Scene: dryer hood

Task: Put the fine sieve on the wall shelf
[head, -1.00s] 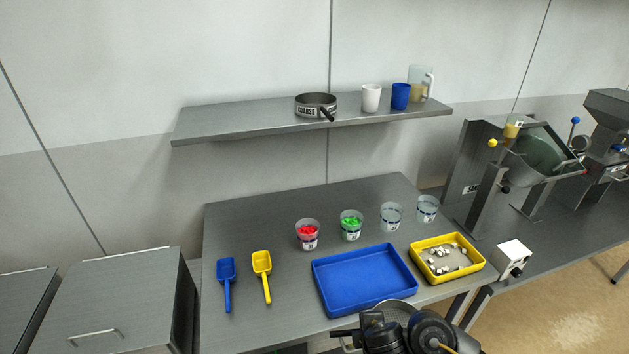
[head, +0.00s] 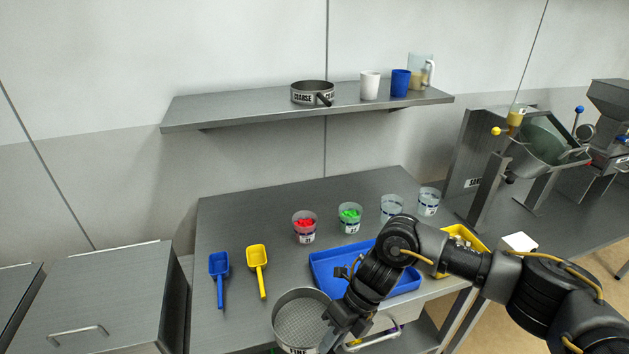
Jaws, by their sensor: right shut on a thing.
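The fine sieve (head: 300,318) is a round grey pan with a mesh floor and a "FINE" label. It is in front of the bench's front edge, at the bottom of the head view, and its lowest part is cut off. My right gripper (head: 333,335) is shut on the fine sieve at its right side; the fingertips are partly hidden. The wall shelf (head: 235,112) is a grey board above the bench. A coarse sieve (head: 312,93), a white cup (head: 370,86), a blue cup (head: 400,83) and a jug (head: 420,72) stand on it. My left gripper is not in view.
The shelf's left half is bare. On the bench (head: 225,325) are a blue scoop (head: 219,267), a yellow scoop (head: 257,260), several tubs (head: 305,228), a blue tray (head: 325,268) and a yellow tray (head: 462,236). My right arm covers part of both trays.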

